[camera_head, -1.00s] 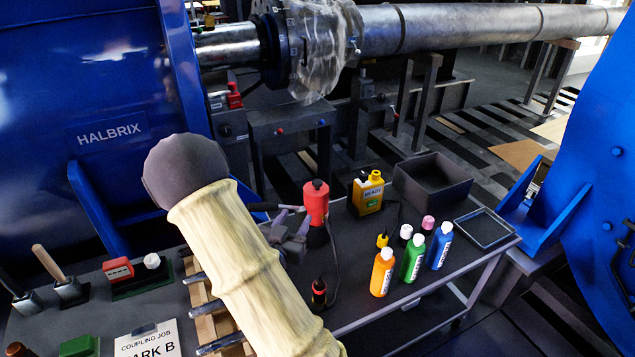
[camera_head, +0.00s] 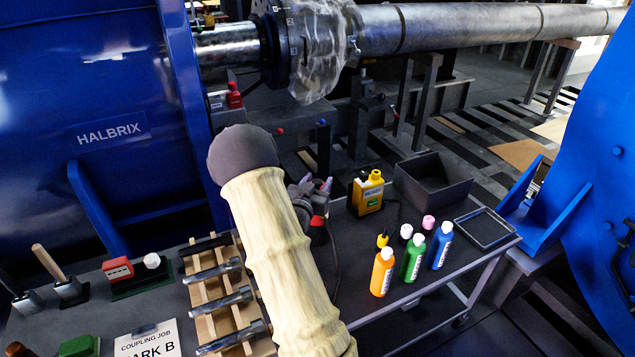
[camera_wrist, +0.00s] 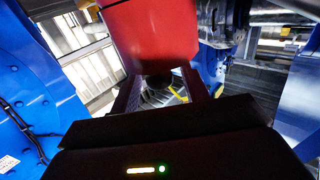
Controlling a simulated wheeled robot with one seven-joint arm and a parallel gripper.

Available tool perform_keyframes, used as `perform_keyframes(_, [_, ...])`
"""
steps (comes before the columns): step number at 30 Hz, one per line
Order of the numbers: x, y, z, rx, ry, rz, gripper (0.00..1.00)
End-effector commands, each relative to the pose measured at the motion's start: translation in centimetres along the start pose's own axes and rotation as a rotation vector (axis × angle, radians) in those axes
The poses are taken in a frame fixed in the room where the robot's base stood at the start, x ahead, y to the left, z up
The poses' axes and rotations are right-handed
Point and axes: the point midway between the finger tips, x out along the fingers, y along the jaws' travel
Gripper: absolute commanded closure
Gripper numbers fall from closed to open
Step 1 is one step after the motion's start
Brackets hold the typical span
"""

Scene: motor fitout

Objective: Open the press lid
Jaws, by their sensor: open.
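A red upright body with dark parts (camera_head: 318,224) stands on the work table, mostly hidden behind my arm in the head view. It may be the press; I cannot make out a lid for sure. My gripper (camera_head: 318,186) is at its upper part, partly covered by my pale sleeved arm. In the wrist view the red body (camera_wrist: 152,35) fills the top centre, and a dark round part (camera_wrist: 157,80) shows below it between the fingers. My gripper (camera_wrist: 162,92) is open there, and contact cannot be told.
A yellow bottle (camera_head: 368,192), a dark open bin (camera_head: 432,180) and orange, green and blue bottles (camera_head: 412,257) stand to the right. A wooden rack (camera_head: 222,290) with metal bars lies to the left. A cable (camera_head: 337,262) runs along the table beside my arm.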

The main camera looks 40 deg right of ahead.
Motion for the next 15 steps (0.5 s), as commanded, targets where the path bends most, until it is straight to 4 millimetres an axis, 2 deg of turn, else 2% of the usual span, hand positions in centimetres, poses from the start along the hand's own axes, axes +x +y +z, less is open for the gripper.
perform_keyframes(10, [0.56, -0.03, -0.01, -0.001, 0.0, -0.001, 0.55])
perform_keyframes(11, [0.56, -0.03, 0.0, -0.001, 0.0, -0.001, 0.58])
perform_keyframes(15, [0.55, -0.03, 0.0, -0.001, 0.0, -0.001, 0.86])
